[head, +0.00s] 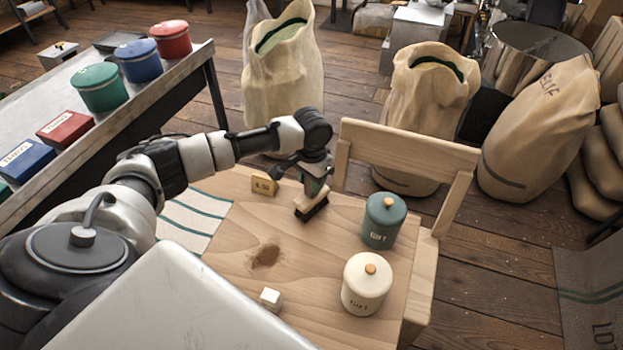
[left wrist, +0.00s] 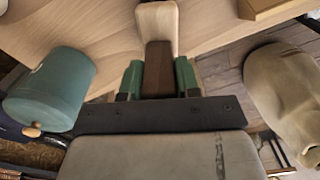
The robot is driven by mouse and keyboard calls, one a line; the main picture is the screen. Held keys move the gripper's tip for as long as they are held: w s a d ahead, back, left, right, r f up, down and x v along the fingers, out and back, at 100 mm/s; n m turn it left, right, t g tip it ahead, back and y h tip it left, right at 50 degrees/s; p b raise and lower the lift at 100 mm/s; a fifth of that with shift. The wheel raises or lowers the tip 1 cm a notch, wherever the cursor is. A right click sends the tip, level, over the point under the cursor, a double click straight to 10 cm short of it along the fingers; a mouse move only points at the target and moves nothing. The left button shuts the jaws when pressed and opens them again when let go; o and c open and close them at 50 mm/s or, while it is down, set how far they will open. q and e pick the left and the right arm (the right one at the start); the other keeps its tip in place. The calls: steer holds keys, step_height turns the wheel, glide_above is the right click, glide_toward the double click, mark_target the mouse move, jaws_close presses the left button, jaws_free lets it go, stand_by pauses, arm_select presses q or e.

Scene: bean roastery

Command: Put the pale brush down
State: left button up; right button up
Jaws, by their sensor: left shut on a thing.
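The pale brush (head: 307,200) has a pale wooden body and dark bristles. My left gripper (head: 315,184) is shut on it, over the back part of the pale wooden table (head: 335,250). The bristles are at or just above the tabletop; I cannot tell whether they touch. In the left wrist view the brush's pale end (left wrist: 157,28) points away, with a brown part of it between the green fingertips of my left gripper (left wrist: 158,78). My right gripper is not in view.
A teal canister (head: 384,221) and a cream canister (head: 367,284) stand right of the brush. A small wooden sign (head: 264,185) is to its left. A brown patch of grounds (head: 266,256) and a white cube (head: 271,298) lie nearer. A striped cloth (head: 193,222) covers the left side.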

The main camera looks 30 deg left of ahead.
arm_select(q)
steer(key=o, duration=0.8)
steer(key=shift+f, duration=0.1)
steer(key=shift+o, duration=0.2)
step_height(320, 180, up, 12)
steer(key=shift+r+b, duration=0.15)
steer(key=shift+b, duration=0.15)
